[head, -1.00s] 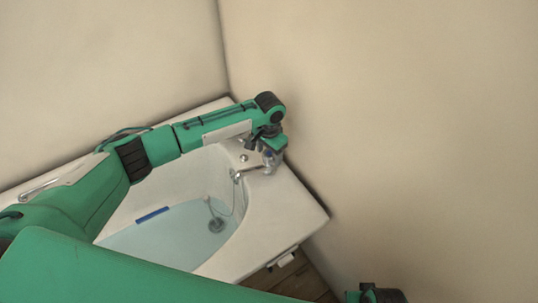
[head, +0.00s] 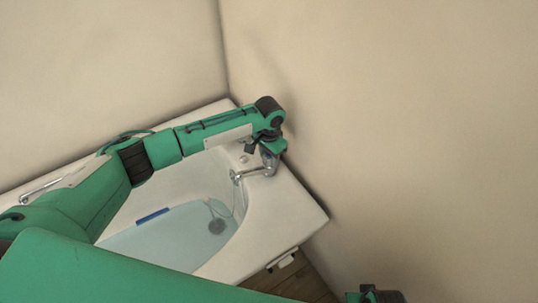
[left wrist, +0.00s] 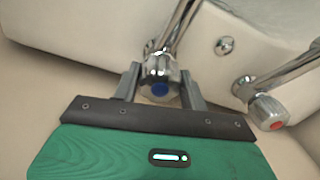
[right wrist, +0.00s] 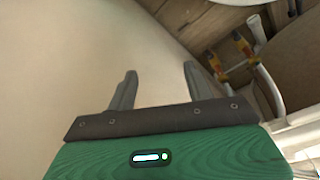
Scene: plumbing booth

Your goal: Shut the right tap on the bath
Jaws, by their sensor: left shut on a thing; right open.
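The white bath (head: 290,215) stands in the corner with pale water in it. My left gripper (head: 262,147) is over the chrome tap (head: 270,162) at the bath's far right rim. In the left wrist view, my left gripper (left wrist: 160,82) is shut on the clear tap handle with a blue cap (left wrist: 160,77), one finger on each side. A second tap handle with a red cap (left wrist: 268,112) is to the right in that view, clear of the fingers. In the right wrist view, my right gripper (right wrist: 157,85) is open and empty.
A chrome spout (head: 250,174) reaches over the water. A round metal button (left wrist: 224,45) is on the bath between the taps. Plain walls (head: 400,110) rise close behind and to the right. Wooden floor (head: 308,284) shows at lower right.

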